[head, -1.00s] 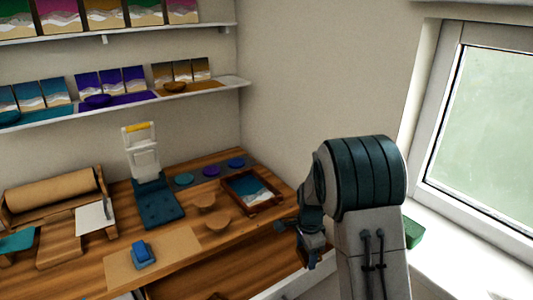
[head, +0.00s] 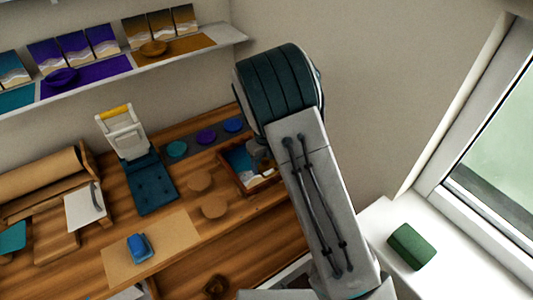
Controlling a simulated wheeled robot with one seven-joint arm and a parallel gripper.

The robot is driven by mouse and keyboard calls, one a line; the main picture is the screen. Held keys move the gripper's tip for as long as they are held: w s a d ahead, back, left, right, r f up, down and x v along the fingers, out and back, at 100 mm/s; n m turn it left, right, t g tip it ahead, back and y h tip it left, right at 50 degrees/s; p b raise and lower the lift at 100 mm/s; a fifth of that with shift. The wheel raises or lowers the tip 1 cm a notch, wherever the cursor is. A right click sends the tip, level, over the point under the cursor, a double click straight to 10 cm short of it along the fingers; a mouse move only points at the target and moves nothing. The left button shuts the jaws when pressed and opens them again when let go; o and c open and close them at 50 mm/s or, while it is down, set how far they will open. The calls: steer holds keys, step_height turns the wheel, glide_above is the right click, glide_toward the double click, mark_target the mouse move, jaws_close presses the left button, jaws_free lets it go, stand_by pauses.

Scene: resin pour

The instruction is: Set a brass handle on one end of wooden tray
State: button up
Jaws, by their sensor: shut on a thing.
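The wooden tray (head: 263,186), with a blue, white and sand-coloured resin picture inside, lies near the back right of the wooden bench. My gripper (head: 262,163) is over the right part of the tray, low and close to it. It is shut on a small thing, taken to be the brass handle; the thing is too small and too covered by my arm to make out. My arm also hides the tray's right side, so I cannot tell whether the held thing touches the tray.
Two round wooden discs (head: 214,206) lie left of the tray, and coloured cups (head: 206,136) stand behind it. A blue block (head: 140,248) sits on a tan mat (head: 170,232). An open drawer at the front holds a brown object (head: 215,285). A green block (head: 411,246) is on the sill.

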mark_target(266, 183)
steer(key=shift+s+f+b, duration=0.1)
steer(key=shift+f+b, duration=2.25)
steer(key=shift+f, duration=0.95)
steer(key=shift+f, duration=0.25)
steer(key=shift+f, duration=0.2)
steer(key=shift+f, duration=0.25)
